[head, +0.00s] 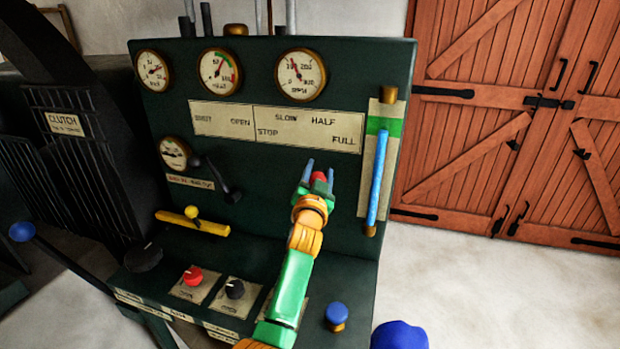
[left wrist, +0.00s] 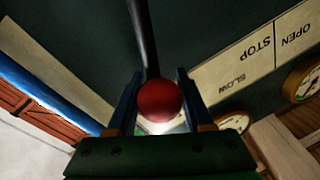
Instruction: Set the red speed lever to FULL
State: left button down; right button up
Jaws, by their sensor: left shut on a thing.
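The red speed lever's round red knob (head: 319,177) shows at the front of the dark green control panel (head: 270,215), between the fingers of my left gripper (head: 318,174). In the left wrist view the red knob (left wrist: 160,100) sits between the two fingers of my left gripper (left wrist: 159,88), which is shut on it, and its black rod (left wrist: 144,40) runs up from it. The cream label plate (head: 275,126) reads STOP, SLOW, HALF and FULL. The knob is below HALF and to the lower left of FULL. The lever's foot is hidden. My right gripper is not in view.
A blue gauge tube (head: 378,175) stands right of my gripper. A black lever (head: 222,180) and a yellow bar (head: 192,222) are to the left.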

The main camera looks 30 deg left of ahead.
pick_arm(q)
jog(key=shift+w+d+f+m+b, duration=0.2)
jog(key=shift+d+f+m+b, duration=0.5)
jog(key=shift+d, duration=0.15)
jog(key=shift+w+d+f+m+b, duration=0.15)
jog(key=shift+d+f+m+b, duration=0.05)
jog(key=shift+d+m+b, duration=0.25)
jog(key=shift+w+d+f+m+b, duration=0.1)
jog(key=shift+d+f+m+b, duration=0.05)
jog(key=shift+d+m+b, duration=0.3)
jog(key=shift+c, duration=1.5)
grip_release()
jog(key=v, duration=0.7)
